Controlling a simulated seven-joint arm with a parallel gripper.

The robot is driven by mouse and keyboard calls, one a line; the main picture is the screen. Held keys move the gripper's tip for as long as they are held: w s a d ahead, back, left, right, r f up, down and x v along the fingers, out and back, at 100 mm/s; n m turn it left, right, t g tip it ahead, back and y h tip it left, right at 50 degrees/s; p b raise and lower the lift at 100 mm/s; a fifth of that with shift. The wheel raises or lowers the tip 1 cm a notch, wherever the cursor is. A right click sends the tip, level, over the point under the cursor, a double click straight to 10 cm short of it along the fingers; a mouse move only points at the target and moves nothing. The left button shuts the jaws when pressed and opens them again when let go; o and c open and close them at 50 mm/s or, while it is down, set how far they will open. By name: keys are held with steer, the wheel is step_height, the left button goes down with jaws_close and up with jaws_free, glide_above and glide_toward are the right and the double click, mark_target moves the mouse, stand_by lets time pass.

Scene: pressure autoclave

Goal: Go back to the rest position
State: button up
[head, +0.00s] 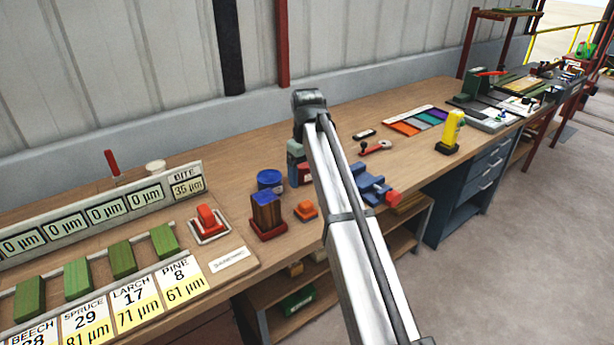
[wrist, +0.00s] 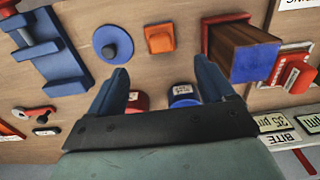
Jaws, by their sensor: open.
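My gripper (wrist: 163,80) shows in the wrist view with its two blue fingers spread apart and nothing between their tips. It points down over the wooden bench (head: 225,150). In the head view my arm reaches up from the bottom and bends at its dark wrist joint; the gripper's body (head: 294,148) hangs below that, and its fingertips are not clear there. A red tin (head: 304,174) and a blue tin (head: 270,181) stand near it. In the wrist view parts of the red tin (wrist: 137,100) and blue tin (wrist: 184,94) show beyond the gripper's edge.
A wooden block with a blue top (head: 266,212) stands on a red base. An orange block (head: 306,210), a blue vise (head: 372,186) and a red device (head: 208,221) are close by. A yellow instrument (head: 451,132) stands further right. The bench's back strip is mostly clear.

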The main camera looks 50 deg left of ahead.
stand_by(0.4)
